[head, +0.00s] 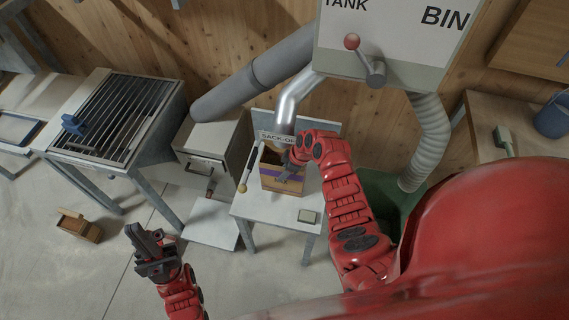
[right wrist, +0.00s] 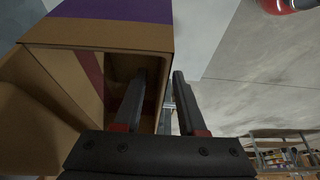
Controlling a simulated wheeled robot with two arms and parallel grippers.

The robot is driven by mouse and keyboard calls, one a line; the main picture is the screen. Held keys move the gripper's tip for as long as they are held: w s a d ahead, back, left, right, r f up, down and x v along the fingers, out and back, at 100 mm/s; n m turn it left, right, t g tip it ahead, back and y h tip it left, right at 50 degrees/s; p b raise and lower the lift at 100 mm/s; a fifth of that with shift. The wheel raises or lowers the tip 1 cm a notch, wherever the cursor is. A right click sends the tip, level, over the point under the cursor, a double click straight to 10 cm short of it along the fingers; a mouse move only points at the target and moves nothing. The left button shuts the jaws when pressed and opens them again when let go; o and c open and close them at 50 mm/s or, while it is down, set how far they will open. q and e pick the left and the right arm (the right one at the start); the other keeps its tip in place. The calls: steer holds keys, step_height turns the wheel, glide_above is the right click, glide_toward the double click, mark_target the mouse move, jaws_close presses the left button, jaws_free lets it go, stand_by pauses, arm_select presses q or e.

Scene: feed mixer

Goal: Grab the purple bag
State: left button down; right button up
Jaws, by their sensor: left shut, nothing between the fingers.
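The purple bag (head: 268,182) is a brown, box-shaped sack with a purple band. It stands upright, open at the top, on a small white table below the sack-off spout. In the right wrist view the bag (right wrist: 100,34) fills the upper left, its opening facing the camera. My right gripper (head: 287,173) is at the bag's top right edge. In the right wrist view its fingers (right wrist: 159,76) are apart, one inside the opening and one outside the wall; I cannot tell whether they touch it. My left gripper (head: 147,240) is shut and empty, away at the lower left.
The metal spout (head: 293,100) hangs just above the bag. A yellow-knobbed lever (head: 246,170) stands left of it. A grated bench (head: 105,115) is at the left.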

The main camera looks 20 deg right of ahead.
steer(key=shift+x, duration=0.75)
jaws_close()
stand_by(0.9)
